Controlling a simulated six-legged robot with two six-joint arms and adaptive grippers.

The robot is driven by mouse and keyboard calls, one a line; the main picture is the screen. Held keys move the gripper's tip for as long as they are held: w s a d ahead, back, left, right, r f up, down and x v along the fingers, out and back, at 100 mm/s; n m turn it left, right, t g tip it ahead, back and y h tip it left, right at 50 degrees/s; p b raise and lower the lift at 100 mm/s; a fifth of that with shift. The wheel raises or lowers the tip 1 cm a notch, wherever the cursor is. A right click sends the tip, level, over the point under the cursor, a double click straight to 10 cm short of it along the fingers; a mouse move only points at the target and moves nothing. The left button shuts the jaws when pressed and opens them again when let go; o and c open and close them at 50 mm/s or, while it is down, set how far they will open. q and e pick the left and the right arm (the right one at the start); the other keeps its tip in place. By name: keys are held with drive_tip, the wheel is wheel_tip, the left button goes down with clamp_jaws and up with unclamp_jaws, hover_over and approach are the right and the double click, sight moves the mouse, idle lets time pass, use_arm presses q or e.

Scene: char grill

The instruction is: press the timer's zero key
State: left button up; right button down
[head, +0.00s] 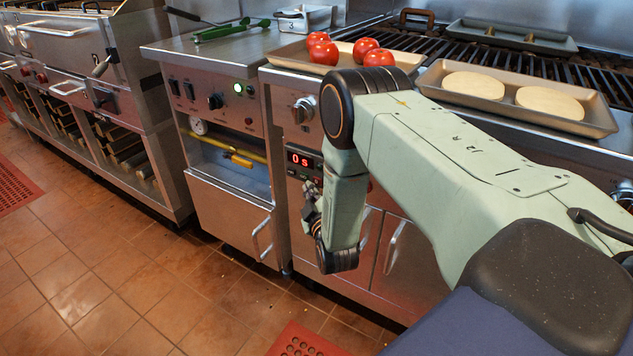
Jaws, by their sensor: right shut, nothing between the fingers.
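The timer (303,160) is set in the front panel of the grill counter, and its red display reads "0s". A row of small keys shows just under the display; their labels are too small to read, so I cannot tell which is the zero key. My right gripper (311,195) is shut and empty, just below the timer and in front of the counter. My right forearm and wrist hide part of it and the panel to the right of the timer. I cannot tell whether the fingertips touch the panel. My left gripper is out of view.
A tray of tomatoes (288,55) and a tray with two flat round breads (598,124) lie on the counter by the grill grates (480,62). A knob (303,110) sticks out above the timer. Cabinet handles (262,238) project below.

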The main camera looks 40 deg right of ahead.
drive_tip(key=a, duration=0.1)
drive_tip(key=s+a, duration=0.1)
drive_tip(key=a, duration=0.1)
drive_tip(key=s+a, duration=0.1)
drive_tip(key=shift+a+p, duration=0.3)
drive_tip(key=shift+p, duration=0.1)
idle(0.7)
drive_tip(key=s+a+f+m+g+y+p, duration=0.1)
drive_tip(key=s+a+f+m+g+y, duration=0.2)
drive_tip(key=s+f, duration=0.45)
drive_tip(key=s+a+f+m+g+y, duration=0.2)
drive_tip(key=s+a+f+g, duration=0.3)
drive_tip(key=s, duration=0.5)
drive_tip(key=s+a+r+g+p, duration=0.2)
drive_tip(key=s+r+g, duration=0.1)
drive_tip(key=s, duration=0.7)
drive_tip(key=s+a+r+g+y+p, duration=0.1)
drive_tip(key=s+g, duration=0.4)
drive_tip(key=s, duration=0.6)
wheel_tip(320, 180, up, 2)
drive_tip(key=shift+a+r+m+y+p, duration=0.1)
drive_tip(key=shift+a+m+y+p, duration=0.25)
drive_tip(key=shift+p, duration=0.3)
